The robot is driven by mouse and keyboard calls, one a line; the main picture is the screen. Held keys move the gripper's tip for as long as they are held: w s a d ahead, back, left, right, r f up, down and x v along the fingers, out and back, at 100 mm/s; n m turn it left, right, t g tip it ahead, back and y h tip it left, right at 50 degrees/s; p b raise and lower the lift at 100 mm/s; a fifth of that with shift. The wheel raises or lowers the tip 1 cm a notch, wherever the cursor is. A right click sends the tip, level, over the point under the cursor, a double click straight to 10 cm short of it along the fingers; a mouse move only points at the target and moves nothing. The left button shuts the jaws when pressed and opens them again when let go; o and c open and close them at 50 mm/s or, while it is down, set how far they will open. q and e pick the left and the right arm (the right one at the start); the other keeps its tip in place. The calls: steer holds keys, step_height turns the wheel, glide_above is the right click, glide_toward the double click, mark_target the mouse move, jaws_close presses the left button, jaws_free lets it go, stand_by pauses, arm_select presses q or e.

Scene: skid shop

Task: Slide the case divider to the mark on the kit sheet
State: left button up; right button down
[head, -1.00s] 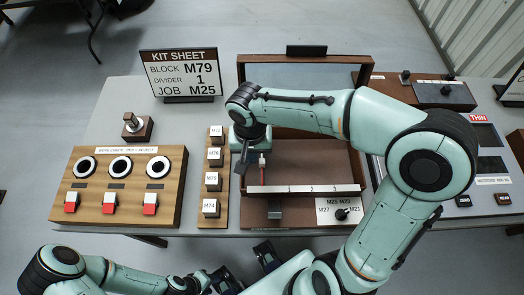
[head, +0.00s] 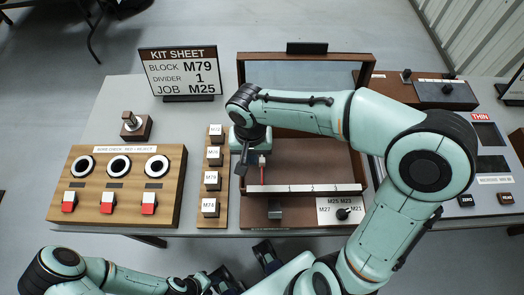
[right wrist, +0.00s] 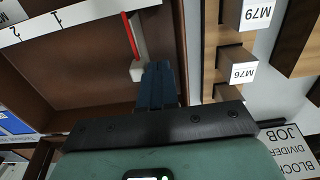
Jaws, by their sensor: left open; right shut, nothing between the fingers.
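The kit sheet (head: 180,72) stands at the back left and reads block M79, divider 1, job M25. The open case (head: 310,160) has a front rail (head: 305,190) marked 1, 2, 3. The case divider's white knob (head: 263,161) and red line sit left of mark 1; they also show in the right wrist view, the knob (right wrist: 137,71) beside my fingers. My right gripper (head: 243,162) is shut and empty, just left of the knob; its fingers (right wrist: 160,85) appear close to it, contact unclear. My left gripper (head: 246,268) is open at the bottom edge, away from the case.
A wooden strip with several labelled blocks (head: 212,180) stands left of the case. A dial (head: 342,213) sits at the case's front right. My right arm crosses over the case.

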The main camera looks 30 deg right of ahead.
steer(key=shift+f+b, duration=0.9)
steer(key=shift+f, duration=0.2)
steer(key=shift+f, duration=0.15)
steer(key=shift+s+d, duration=0.45)
steer(key=shift+d, duration=0.3)
steer(key=shift+s+d, duration=0.45)
steer(key=shift+d, duration=0.3)
steer(key=shift+s+d, duration=0.45)
steer(key=shift+d, duration=0.25)
steer(key=shift+s+d, duration=0.45)
steer(key=shift+d, duration=0.25)
steer(key=shift+w+a, duration=0.2)
steer(key=shift+a, duration=0.15)
